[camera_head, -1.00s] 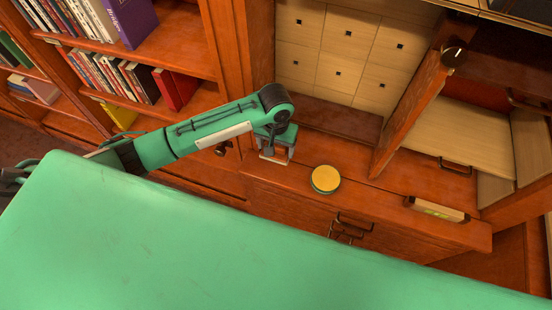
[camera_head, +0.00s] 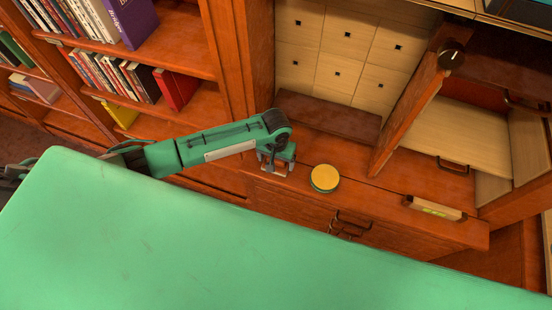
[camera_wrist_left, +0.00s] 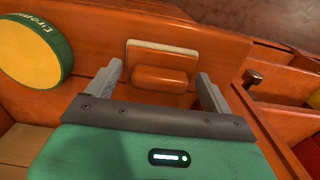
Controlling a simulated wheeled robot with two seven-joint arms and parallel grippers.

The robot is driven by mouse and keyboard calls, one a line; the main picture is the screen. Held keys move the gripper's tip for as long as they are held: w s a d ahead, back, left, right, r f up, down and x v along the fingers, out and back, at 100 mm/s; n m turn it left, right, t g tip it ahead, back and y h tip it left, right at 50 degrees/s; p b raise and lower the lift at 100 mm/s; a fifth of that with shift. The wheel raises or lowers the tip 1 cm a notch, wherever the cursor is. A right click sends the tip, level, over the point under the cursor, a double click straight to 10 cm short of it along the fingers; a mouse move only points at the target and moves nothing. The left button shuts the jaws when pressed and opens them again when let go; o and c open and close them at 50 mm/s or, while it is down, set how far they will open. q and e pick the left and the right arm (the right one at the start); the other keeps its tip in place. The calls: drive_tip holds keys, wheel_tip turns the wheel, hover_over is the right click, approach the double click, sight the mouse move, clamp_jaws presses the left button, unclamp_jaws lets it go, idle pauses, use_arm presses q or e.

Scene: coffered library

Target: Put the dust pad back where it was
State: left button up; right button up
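The dust pad, a brown block on a cream base, shows in the left wrist view (camera_wrist_left: 160,68), lying on the wooden counter (camera_wrist_left: 98,62). My left gripper (camera_wrist_left: 162,80) is open, with one finger on each side of the pad's line and the pad apart from both. In the head view my left gripper (camera_head: 276,166) is low over the counter, left of the round tin; it hides most of the spot beneath it. My right gripper is in neither view.
A round yellow-topped green tin (camera_head: 324,178) stands on the counter close to my left gripper, also in the wrist view (camera_wrist_left: 32,52). An upright wooden panel (camera_head: 418,100) rises behind; small drawers (camera_head: 338,60) fill the back.

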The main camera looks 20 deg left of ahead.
use_arm(q)
drive_tip(key=shift+o, duration=1)
wheel_tip(320, 180, up, 12)
drive_tip(key=b, duration=0.1)
